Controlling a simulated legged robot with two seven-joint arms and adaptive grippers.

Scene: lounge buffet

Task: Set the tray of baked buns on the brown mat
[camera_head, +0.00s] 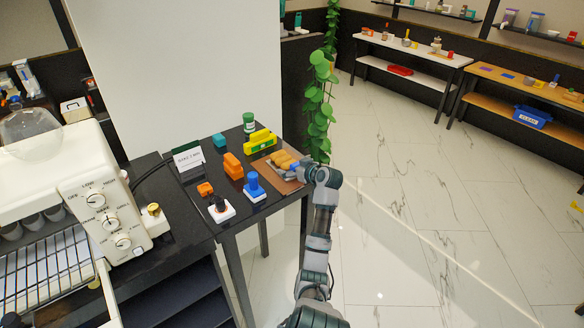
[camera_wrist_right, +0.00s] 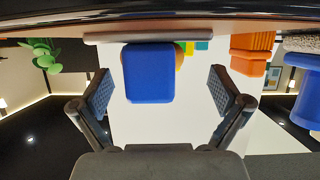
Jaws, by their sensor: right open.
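The baked buns (camera_head: 285,158) are golden and sit close together over the brown mat (camera_head: 266,165) at the right end of the dark table. My right gripper (camera_head: 301,171) is at the mat's right side, next to the buns, and partly hides them. In the right wrist view, which looks upside down, a blue block (camera_wrist_right: 148,73) stands between the open fingers of that gripper (camera_wrist_right: 161,94), with gaps on both sides. A thin grey slab, apparently the tray (camera_wrist_right: 195,37), lies behind it, against the brown surface. My left gripper is not in view.
A yellow block (camera_head: 260,141), a green jar (camera_head: 249,121), orange blocks (camera_head: 233,166), a blue stamp-like object (camera_head: 254,186) and a white-based one (camera_head: 221,209) stand on the table (camera_head: 205,180). A white oven (camera_head: 75,190) is at left. A plant hangs behind.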

